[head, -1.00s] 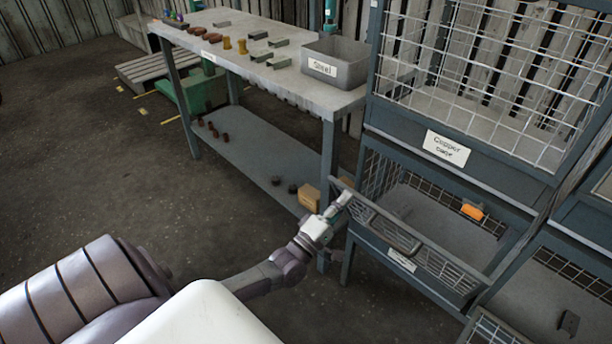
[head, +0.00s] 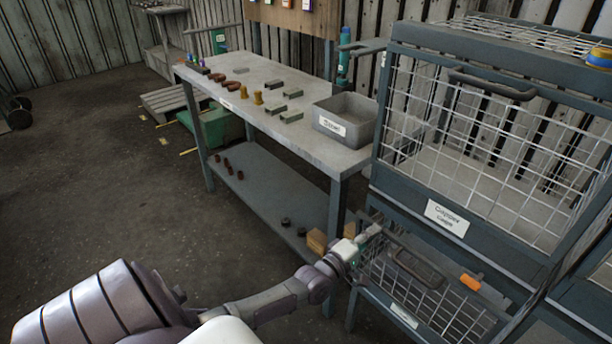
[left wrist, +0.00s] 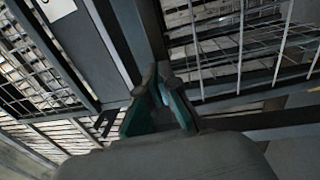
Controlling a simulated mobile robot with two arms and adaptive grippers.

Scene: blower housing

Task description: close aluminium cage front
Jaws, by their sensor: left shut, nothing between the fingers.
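The lower cage's mesh front panel (head: 440,302) with its dark handle (head: 418,268) stands partly raised and leans outward in the head view. The label below it (head: 403,316) is too small to read. An orange block (head: 470,282) shows inside this cage near the panel's top edge. My left gripper (head: 370,234) is at the panel's upper left corner; I cannot tell whether it touches. In the left wrist view the fingers (left wrist: 158,88) are shut and empty, close to dark frame bars and mesh. My right gripper is out of view.
The Copper cage (head: 466,190) sits directly above, its mesh front upright. A workbench (head: 290,138) with a grey labelled bin (head: 345,122) stands to the left; its leg and lower shelf (head: 270,195) are near my left arm.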

